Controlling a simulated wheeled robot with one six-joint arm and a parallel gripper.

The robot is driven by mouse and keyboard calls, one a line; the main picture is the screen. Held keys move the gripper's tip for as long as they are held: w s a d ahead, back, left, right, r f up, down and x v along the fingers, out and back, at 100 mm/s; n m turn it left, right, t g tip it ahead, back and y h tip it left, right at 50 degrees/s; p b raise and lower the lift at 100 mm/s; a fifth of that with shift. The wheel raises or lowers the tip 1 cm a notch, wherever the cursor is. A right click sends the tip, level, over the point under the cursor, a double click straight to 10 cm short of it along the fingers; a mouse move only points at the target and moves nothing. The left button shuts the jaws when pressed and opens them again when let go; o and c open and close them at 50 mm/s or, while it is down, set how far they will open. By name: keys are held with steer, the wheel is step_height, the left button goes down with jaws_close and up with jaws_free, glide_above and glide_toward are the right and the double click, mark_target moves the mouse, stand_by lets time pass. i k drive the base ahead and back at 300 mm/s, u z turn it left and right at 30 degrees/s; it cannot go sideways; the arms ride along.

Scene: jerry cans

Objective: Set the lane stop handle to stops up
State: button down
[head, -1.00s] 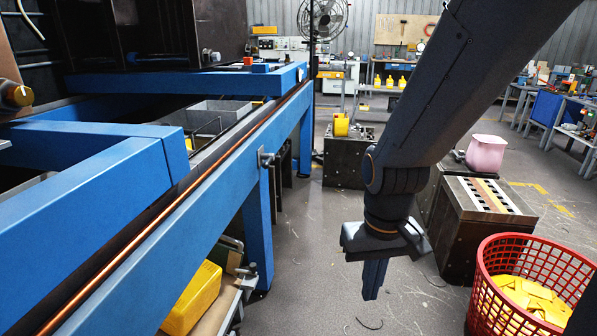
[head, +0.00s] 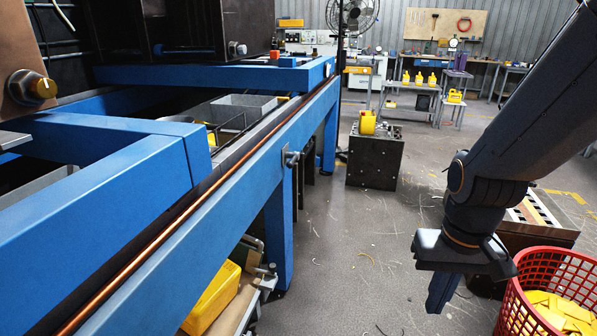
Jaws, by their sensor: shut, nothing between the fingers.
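My gripper (head: 441,297) hangs fingers down over the open floor in the right half of the head view. Its fingers are together and empty, and it touches nothing. I cannot tell for sure which part is the lane stop handle. A small metal fitting (head: 291,158) sticks out from the side of the long blue beam (head: 245,178), left of my gripper and well apart from it. No stop positions or labels can be read.
A red basket (head: 548,268) of yellow pieces stands right of my gripper. A dark block (head: 375,160) bears a yellow can (head: 367,122) farther back. A yellow bin (head: 211,297) sits under the blue frame. Floor between frame and basket is mostly clear, with scattered shavings.

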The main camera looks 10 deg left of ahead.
mark_target(294, 155)
steer(key=i, duration=1.05)
steer(key=u, duration=1.95)
